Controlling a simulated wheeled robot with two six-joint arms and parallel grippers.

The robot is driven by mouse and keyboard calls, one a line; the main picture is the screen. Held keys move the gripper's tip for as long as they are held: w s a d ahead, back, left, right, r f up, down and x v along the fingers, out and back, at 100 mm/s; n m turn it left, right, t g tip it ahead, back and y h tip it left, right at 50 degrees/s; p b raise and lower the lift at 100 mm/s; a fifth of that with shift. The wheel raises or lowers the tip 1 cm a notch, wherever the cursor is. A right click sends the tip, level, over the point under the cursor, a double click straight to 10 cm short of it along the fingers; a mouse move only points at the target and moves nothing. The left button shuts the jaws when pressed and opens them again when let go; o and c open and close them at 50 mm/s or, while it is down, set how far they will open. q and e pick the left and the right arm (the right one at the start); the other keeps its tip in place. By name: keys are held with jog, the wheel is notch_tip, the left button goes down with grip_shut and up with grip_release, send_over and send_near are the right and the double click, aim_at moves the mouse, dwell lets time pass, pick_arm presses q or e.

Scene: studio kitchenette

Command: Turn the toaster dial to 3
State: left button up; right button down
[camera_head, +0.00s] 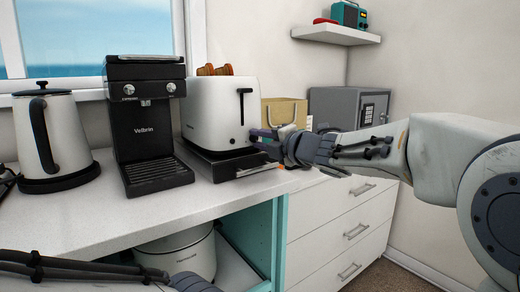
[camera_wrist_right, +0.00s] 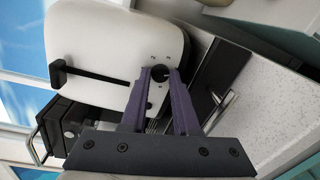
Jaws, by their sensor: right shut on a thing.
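The white toaster (camera_head: 213,112) stands on a dark base on the counter, with browned slices in its top and a black lever in a slot on its front. Its dial (camera_wrist_right: 159,74) is a small dark round knob with tiny marks around it, too small to read. My right gripper (camera_head: 257,135) reaches in from the right to the low front of the toaster. In the wrist view its purple fingers (camera_wrist_right: 161,72) are shut on the dial, one on either side. Of my left arm, only a part shows at the bottom left; its fingers are out of frame.
A coffee machine (camera_head: 145,127) stands close left of the toaster, and a kettle (camera_head: 58,140) further left. A tan bag (camera_head: 284,111) and a grey safe (camera_head: 349,106) are to the right. The front counter is clear. A white pot (camera_head: 180,253) sits in the open shelf below.

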jog(key=n+b, duration=0.2)
jog(key=n, duration=0.1)
jog(key=n+b, duration=0.2)
jog(key=shift+f+t+h, duration=0.25)
jog(key=shift+t+h, duration=0.05)
jog(key=n+b, duration=0.2)
jog(key=n, duration=0.1)
jog(key=shift+n+b, duration=0.3)
jog(key=shift+b, duration=0.05)
jog(key=shift+n+b, duration=0.4)
jog(key=shift+n, duration=0.2)
jog(key=shift+r+n, duration=0.1)
jog(key=shift+n, duration=0.2)
jog(key=c, duration=0.7)
grip_release()
jog(key=shift+o, duration=0.2)
